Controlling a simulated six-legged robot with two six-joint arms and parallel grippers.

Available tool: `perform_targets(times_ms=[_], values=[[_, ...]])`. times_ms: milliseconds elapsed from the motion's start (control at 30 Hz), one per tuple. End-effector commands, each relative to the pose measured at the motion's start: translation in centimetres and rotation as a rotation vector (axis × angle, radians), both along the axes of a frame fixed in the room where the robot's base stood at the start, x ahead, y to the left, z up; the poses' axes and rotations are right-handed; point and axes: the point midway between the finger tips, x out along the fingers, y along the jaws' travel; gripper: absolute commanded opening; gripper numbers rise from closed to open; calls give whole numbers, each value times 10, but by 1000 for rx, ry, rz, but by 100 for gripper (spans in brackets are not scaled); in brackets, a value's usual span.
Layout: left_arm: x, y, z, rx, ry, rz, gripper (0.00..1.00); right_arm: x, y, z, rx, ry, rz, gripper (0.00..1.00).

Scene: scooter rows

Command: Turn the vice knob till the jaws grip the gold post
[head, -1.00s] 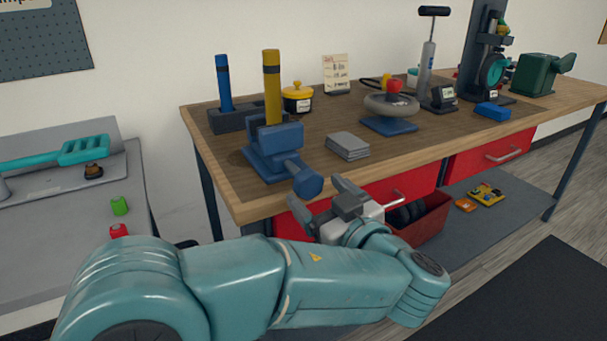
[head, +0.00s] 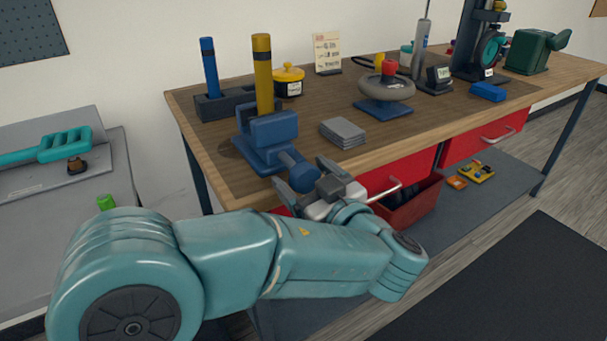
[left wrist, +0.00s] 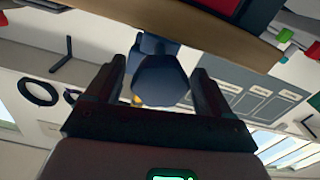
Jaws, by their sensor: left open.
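The blue vice (head: 262,150) sits at the near left corner of the workbench. The gold post (head: 263,75) stands upright at its jaws; whether the jaws touch it I cannot tell. The vice's blue knob (head: 303,176) points toward the bench's front edge. My left gripper (head: 305,178) is open at the knob, with its fingers on either side of it in the head view. In the left wrist view the knob (left wrist: 158,82) shows between the two open fingers, with gaps on both sides. My right gripper is not in view.
Grey plates (head: 343,132) lie right of the vice. A blue post (head: 209,68) stands in a dark block behind it. A handwheel (head: 386,88) is farther right. Red drawers (head: 394,176) and a red bin (head: 412,210) are below the bench top.

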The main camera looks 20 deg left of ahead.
Motion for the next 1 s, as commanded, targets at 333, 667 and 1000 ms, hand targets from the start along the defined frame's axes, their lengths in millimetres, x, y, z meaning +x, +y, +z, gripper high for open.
perform_targets(times_ms=[333,667,1000], values=[[1,1,0,0,0,0,27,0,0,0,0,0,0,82],[2,2,-2,54,67,0,27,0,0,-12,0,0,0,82],[2,3,-1,206,262,1,27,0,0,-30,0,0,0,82]])
